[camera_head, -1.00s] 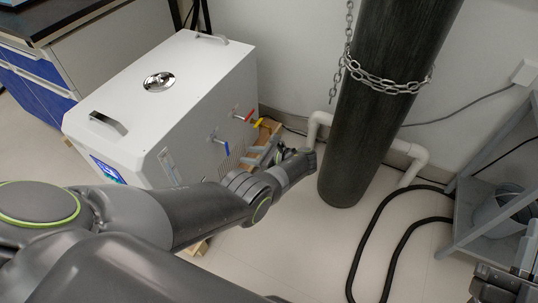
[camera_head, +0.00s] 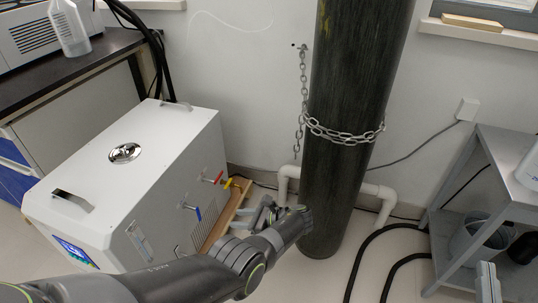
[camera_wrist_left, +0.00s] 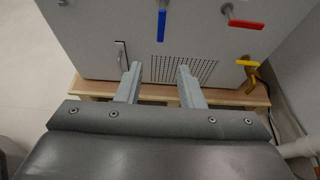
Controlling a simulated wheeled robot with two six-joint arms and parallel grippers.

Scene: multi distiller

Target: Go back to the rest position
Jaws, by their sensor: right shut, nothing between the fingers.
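The white distiller box (camera_head: 125,165) stands on the floor at the left, on a wooden base (camera_head: 228,222). It has a round silver cap (camera_head: 125,153), a blue lever (camera_head: 192,211), a red lever (camera_head: 215,177) and a yellow lever (camera_head: 228,183). My left gripper (camera_head: 262,214) is in front of its valve side, apart from the levers. In the left wrist view the two fingers (camera_wrist_left: 160,70) are spread with nothing between them. My right gripper (camera_head: 487,283) shows only partly at the bottom right edge, shut and empty.
A dark gas cylinder (camera_head: 345,100), chained to the wall, stands close beside my left wrist. White pipes (camera_head: 375,192) run behind it. Black hoses (camera_head: 362,262) lie on the floor. A grey metal shelf (camera_head: 505,160) is at the right, near my right gripper. A dark-topped bench (camera_head: 60,85) is at the left.

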